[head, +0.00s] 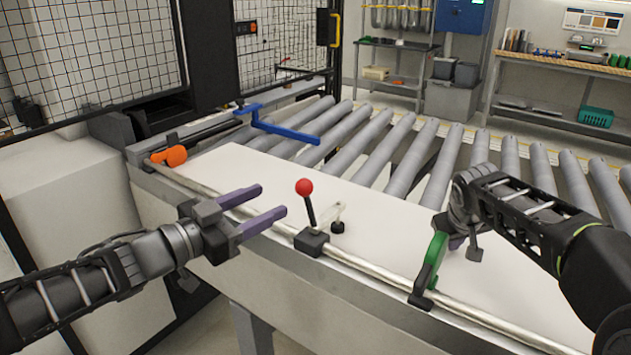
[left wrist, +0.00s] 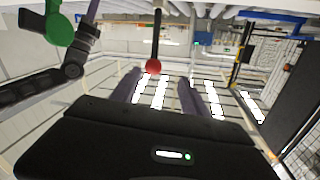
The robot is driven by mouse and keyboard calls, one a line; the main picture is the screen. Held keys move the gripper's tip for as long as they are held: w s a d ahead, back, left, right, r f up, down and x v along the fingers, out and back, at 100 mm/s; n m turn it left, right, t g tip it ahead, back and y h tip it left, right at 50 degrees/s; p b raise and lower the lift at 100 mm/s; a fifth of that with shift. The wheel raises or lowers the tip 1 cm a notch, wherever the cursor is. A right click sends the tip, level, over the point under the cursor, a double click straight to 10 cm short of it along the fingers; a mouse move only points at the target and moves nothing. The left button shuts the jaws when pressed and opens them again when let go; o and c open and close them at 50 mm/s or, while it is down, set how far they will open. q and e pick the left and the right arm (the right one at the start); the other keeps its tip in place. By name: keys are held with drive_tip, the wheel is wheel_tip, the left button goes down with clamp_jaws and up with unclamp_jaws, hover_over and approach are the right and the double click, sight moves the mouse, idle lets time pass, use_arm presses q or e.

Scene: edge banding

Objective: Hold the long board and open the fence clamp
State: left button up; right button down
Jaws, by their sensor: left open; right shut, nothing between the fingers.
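The clamp lever, with a red knob (head: 303,187) on a black stem, rises from a black block (head: 311,242) on the front rail. My left gripper (head: 272,199) is open, its purple fingers left of the lever and apart from it, with nothing between them. In the left wrist view the red knob (left wrist: 153,66) shows beyond and between the fingers. A broad white panel (head: 385,235) lies behind the rail; I cannot tell whether it is the long board or the bench top. My right gripper (head: 456,242) is shut and empty, partly hidden behind a green curved part (head: 432,262).
The metal front rail (head: 375,270) runs along the panel's edge. An orange knob (head: 170,156) sits at its left end, with a blue arm (head: 275,126) behind. Grey rollers (head: 405,165) lie beyond the panel.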

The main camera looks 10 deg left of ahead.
use_arm(q)
drive_tip(key=shift+s+d+r+m+h, duration=0.15)
drive_tip(key=shift+s+d+m+h, duration=0.2)
drive_tip(key=shift+d, duration=0.15)
drive_tip(key=x, duration=1.2)
drive_tip(key=shift+c, duration=0.3)
clamp_jaws()
idle(0.9)
